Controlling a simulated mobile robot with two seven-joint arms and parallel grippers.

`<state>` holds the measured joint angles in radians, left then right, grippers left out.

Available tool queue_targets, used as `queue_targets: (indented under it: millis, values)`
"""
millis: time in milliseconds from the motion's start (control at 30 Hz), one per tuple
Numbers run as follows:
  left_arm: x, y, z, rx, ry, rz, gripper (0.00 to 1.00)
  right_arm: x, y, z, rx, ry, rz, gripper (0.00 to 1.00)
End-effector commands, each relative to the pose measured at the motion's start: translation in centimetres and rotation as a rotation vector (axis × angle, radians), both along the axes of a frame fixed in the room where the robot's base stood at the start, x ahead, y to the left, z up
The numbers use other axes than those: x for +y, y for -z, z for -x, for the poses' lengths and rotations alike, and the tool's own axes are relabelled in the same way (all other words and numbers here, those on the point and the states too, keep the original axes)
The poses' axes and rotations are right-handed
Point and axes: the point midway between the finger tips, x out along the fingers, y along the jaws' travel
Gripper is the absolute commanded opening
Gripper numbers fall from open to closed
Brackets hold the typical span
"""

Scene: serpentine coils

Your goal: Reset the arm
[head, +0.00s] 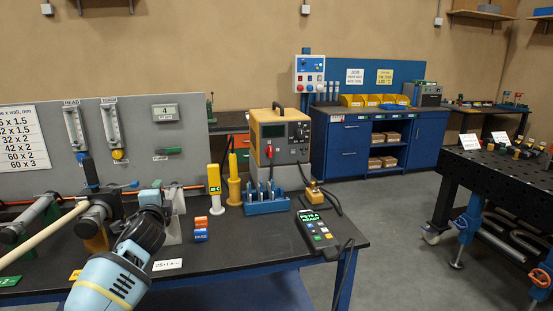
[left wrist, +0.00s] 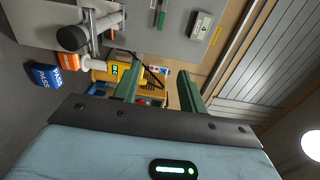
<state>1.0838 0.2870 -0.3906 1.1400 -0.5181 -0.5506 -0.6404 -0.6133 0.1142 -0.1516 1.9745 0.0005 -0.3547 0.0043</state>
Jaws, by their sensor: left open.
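My left arm (head: 112,270), light blue with a dark joint, reaches up from the lower left over the front of the dark bench in the head view. Its finger jaws cannot be made out there. In the left wrist view my left gripper (left wrist: 158,88) shows two dark green fingers spread apart. No object is held between them. Beyond them are a yellow tester (left wrist: 101,72) and the orange-yellow machine, partly hidden by the fingers. My right arm and gripper are not in view.
The bench (head: 240,248) bears a pipe fixture (head: 95,215), red and blue blocks (head: 201,229), a yellow tester (head: 214,188), a blue tool rack (head: 267,205) and a handheld device (head: 318,230). A black perforated table (head: 510,180) stands right. Floor between is clear.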

Motion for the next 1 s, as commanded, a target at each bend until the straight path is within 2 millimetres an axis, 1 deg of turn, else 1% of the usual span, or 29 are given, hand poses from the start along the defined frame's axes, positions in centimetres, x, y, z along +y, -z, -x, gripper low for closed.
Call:
queue_targets:
  millis: [33,100,167,200,267,300,367,400,467,500,567,600,667,700,767,800,867,900,967,1000]
  values:
    - [-0.4,1.6,0.4,0.016,0.01,0.018,0.42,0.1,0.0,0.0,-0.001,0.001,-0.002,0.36]
    - [-1.1,4.0,1.2,0.036,0.026,0.058,0.42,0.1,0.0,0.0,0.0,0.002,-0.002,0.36]
    - [-1.7,5.9,2.0,0.052,0.04,0.093,0.42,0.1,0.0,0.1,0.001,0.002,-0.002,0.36]
    - [-2.1,7.4,2.5,0.066,0.048,0.118,0.42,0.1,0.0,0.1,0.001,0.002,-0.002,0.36]
    - [-2.7,9.4,3.5,0.085,0.062,0.155,0.42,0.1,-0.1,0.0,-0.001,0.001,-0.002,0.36]
    - [-3.1,11.0,4.2,0.1,0.07,0.185,0.42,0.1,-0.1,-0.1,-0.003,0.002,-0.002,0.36]
    - [-3.8,13.5,5.6,0.124,0.083,0.233,0.42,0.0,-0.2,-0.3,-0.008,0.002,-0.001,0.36]
    - [-4.3,15.3,6.6,0.141,0.09,0.27,0.42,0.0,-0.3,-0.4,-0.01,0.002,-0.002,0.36]
    - [-5.1,18.2,8.5,0.172,0.101,0.33,0.42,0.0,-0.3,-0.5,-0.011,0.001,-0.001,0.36]
    - [-5.7,20.2,10.0,0.195,0.107,0.376,0.42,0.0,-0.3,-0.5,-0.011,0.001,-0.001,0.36]
    - [-6.6,23.0,12.3,0.227,0.113,0.447,0.42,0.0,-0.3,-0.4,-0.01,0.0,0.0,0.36]
    - [-7.1,24.8,14.0,0.248,0.114,0.494,0.42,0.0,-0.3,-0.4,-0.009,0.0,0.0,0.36]
    - [-7.8,27.3,16.5,0.279,0.114,0.564,0.42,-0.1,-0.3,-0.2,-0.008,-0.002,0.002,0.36]
    - [-8.3,28.9,18.3,0.3,0.111,0.612,0.42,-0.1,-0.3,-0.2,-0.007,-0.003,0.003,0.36]
    - [-8.9,31.0,21.0,0.33,0.103,0.684,0.42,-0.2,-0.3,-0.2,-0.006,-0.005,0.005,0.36]
    - [-9.3,32.4,22.9,0.349,0.097,0.731,0.42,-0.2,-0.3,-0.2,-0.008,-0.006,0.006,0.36]
    - [-9.9,34.2,25.8,0.378,0.083,0.803,0.42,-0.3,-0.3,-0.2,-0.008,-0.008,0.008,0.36]
    - [-10.2,35.3,27.8,0.396,0.072,0.85,0.42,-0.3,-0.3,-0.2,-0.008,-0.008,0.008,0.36]
    - [-10.6,36.8,30.7,0.422,0.051,0.92,0.42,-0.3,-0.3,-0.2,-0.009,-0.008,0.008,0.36]
    - [-10.9,37.6,32.7,0.439,0.037,0.966,0.42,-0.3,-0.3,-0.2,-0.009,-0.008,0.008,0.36]
